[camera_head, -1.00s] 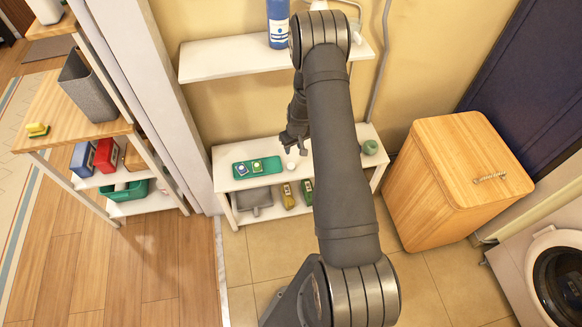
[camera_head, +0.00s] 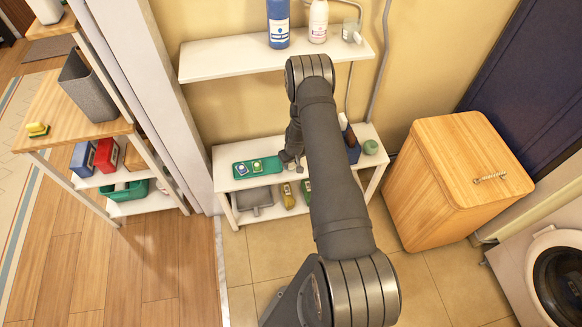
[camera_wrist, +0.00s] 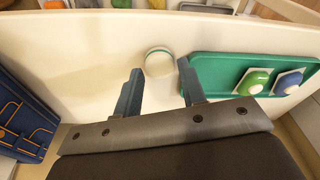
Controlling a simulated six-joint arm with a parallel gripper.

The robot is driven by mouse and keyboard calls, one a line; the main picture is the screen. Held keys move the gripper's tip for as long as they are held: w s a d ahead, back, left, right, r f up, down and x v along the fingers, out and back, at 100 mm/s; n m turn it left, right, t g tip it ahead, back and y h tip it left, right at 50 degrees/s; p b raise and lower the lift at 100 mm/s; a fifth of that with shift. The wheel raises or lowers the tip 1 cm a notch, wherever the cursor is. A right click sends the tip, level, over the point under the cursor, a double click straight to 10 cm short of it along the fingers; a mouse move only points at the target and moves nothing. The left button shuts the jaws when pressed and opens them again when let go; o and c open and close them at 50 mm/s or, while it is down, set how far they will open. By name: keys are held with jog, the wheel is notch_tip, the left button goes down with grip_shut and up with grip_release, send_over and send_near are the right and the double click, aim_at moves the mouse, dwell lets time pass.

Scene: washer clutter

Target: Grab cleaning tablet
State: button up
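My gripper (camera_wrist: 160,68) is open, with its two fingers apart and nothing between them that I can see held. A small round white thing with a green band (camera_wrist: 158,62), perhaps a tablet, lies on the white shelf just beyond and between the fingertips. To its right is a green tray (camera_wrist: 212,68) holding two square packets with rounded tops, one green (camera_wrist: 254,82) and one blue (camera_wrist: 288,82). In the head view my gripper (camera_head: 289,157) is low over the shelf, at the right end of the green tray (camera_head: 240,174). I cannot tell whether it touches the shelf.
A wooden hamper (camera_head: 440,195) stands to the right.

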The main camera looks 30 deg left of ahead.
jog(key=shift+w+a+f, duration=0.1)
jog(key=shift+a+f, duration=0.05)
jog(key=shift+f, duration=0.65)
jog(key=c, duration=0.6)
jog(key=shift+r, duration=0.1)
